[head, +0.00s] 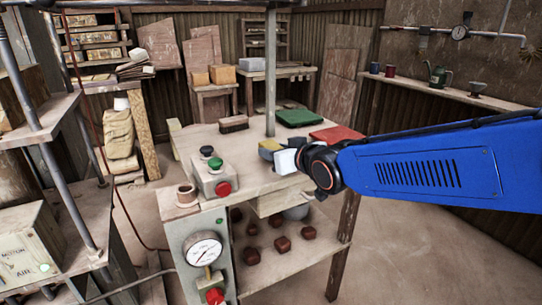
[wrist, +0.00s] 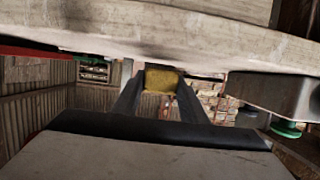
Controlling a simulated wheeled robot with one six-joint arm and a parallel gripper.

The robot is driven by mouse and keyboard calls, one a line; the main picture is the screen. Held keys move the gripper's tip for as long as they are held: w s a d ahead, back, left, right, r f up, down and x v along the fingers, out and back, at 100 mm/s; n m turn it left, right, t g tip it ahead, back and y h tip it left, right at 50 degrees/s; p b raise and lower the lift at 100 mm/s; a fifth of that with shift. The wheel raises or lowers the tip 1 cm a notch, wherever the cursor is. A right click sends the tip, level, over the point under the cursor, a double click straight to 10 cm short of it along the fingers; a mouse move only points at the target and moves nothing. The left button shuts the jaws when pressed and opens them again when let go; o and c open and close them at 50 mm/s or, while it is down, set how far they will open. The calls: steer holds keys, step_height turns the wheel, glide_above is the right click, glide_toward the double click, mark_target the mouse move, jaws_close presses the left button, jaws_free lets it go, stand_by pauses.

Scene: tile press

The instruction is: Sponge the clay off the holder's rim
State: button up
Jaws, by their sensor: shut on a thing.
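My gripper (head: 276,155) is at the right part of the worktable (head: 235,150), at the end of my blue arm. It is shut on a yellow sponge (head: 267,146), whose far end shows beyond the jaws. In the wrist view, the sponge (wrist: 163,80) sits between the two dark fingers of my gripper (wrist: 160,92). A small round tan cup (head: 186,194) stands at the table's front left corner; I cannot tell whether it is the holder. No clay on a rim can be made out.
A control box (head: 212,180) with green and red buttons stands left of my gripper. A brush (head: 233,124), a green pad (head: 300,117) and a red pad (head: 336,134) lie behind. A metal post (head: 270,80) rises from the table. Reddish lumps (head: 282,244) lie on the shelf below.

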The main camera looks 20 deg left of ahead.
mark_target(275, 148)
steer(key=shift+r, duration=2.2)
